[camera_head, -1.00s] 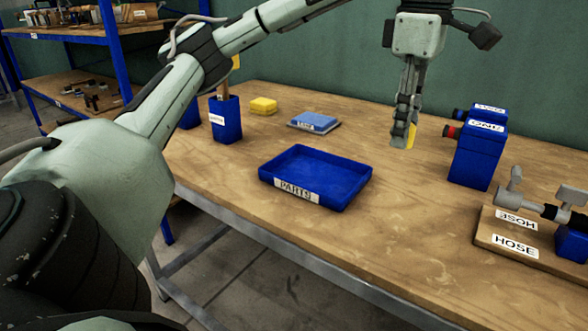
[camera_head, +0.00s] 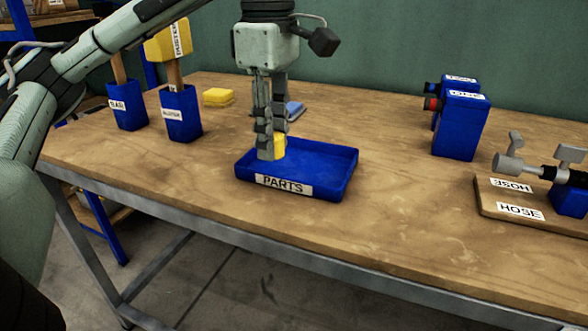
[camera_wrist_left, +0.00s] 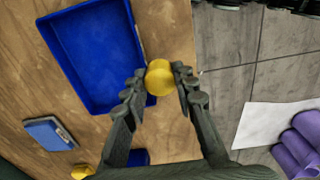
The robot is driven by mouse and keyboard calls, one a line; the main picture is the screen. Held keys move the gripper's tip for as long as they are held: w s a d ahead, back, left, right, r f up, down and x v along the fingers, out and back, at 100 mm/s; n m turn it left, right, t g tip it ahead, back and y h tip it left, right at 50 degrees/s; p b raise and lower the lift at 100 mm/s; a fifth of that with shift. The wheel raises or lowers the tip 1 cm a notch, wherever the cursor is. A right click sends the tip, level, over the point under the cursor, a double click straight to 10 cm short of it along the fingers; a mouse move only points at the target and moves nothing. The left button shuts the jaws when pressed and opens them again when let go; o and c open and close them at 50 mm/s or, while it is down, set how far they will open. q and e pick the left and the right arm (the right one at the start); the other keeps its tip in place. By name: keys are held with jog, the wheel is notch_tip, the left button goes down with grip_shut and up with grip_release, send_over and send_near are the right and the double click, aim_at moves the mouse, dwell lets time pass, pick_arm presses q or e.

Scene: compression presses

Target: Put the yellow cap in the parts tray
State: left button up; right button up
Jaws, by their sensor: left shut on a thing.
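The yellow cap (camera_head: 279,146) is a small round piece held between the fingers of my left gripper (camera_head: 271,150). The cap (camera_wrist_left: 159,78) also shows in the left wrist view, between the two fingertips (camera_wrist_left: 162,86). The blue parts tray (camera_head: 330,187), labelled PARTS, lies on the workbench. In the head view the gripper points down and overlaps the tray's left part. In the left wrist view the cap appears beside the tray's (camera_wrist_left: 95,60) right rim, overlapping it slightly. The exact height above the tray cannot be told. My right gripper is in neither view.
Blue holders (camera_head: 183,124) with yellow-headed tools stand left on the workbench (camera_head: 400,220). A yellow block (camera_head: 218,97) and a blue pad (camera_head: 294,110) lie behind the tray. Blue presses (camera_head: 460,125) and a hose board (camera_head: 530,222) are at right. Bench between tray and presses is clear.

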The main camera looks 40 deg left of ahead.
pick_arm(q)
jog(key=w+f, duration=0.1)
jog(key=w, duration=0.1)
jog(key=w+a+f, duration=0.1)
jog(key=w+f, duration=0.2)
jog(key=w, duration=0.2)
jog(key=shift+a+f+b, duration=0.15)
jog(key=shift+a+b, duration=0.05)
jog(key=shift+b, duration=0.2)
notch_tip(320, 180, down, 4)
jog(key=shift+a+r, duration=0.1)
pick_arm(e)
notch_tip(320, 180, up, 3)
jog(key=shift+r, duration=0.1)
pick_arm(q)
jog(key=shift+f, duration=0.25)
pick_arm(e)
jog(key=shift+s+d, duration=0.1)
pick_arm(q)
jog(key=o, duration=0.5)
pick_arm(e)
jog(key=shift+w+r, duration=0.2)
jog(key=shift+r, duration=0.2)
pick_arm(q)
jog(key=shift+r, duration=0.1)
